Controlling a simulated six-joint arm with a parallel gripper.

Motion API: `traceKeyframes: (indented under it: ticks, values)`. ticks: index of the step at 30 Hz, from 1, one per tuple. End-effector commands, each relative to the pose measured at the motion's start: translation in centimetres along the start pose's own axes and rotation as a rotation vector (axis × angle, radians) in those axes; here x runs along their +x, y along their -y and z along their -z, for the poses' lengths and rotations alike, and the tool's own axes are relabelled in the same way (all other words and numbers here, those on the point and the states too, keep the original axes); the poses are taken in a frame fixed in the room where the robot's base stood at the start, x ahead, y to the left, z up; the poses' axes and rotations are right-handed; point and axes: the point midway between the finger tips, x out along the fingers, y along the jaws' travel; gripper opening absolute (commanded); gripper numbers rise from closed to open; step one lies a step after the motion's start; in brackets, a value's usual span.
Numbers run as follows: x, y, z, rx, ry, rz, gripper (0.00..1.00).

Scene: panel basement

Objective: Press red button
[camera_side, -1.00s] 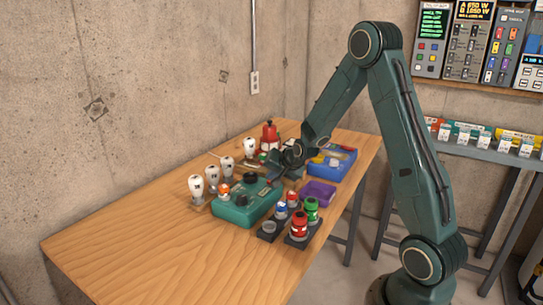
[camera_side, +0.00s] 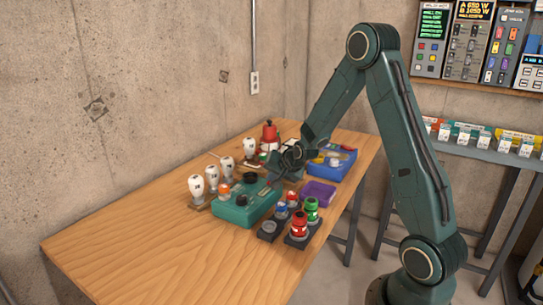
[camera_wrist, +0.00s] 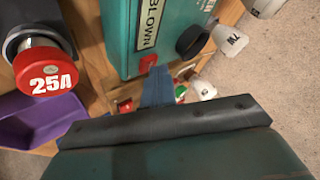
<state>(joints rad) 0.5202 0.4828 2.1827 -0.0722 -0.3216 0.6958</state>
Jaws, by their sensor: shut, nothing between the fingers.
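The teal box (camera_side: 236,214) stands on the wooden table with dark knobs on top. In the wrist view the teal box (camera_wrist: 120,45) carries a "BLOWN" label, and a small red piece (camera_wrist: 147,63) shows at its edge, probably the red button, partly covered by my fingers. My gripper (camera_side: 272,182) is just above the box's far right corner. In the wrist view its blue fingers (camera_wrist: 157,78) are together and empty, right beside the red piece. I cannot tell whether they touch it.
Several fuses, including a red one marked 25A (camera_wrist: 47,72), stand in dark holders right of the box. A purple tray (camera_side: 320,193) and a blue bin (camera_side: 345,165) lie behind. White bulbs (camera_side: 197,187) stand to the left. The front left table is clear.

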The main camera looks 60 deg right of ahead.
Motion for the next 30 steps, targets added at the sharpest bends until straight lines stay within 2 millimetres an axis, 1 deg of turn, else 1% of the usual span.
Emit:
traceKeyframes:
  ticks: [15, 30]
  values:
    - [-1.1, 0.8, 0.8, 0.0, 0.001, -0.001, 0.0]
    - [-1.4, 1.0, 1.0, 0.0, 0.0, 0.0, 0.0]
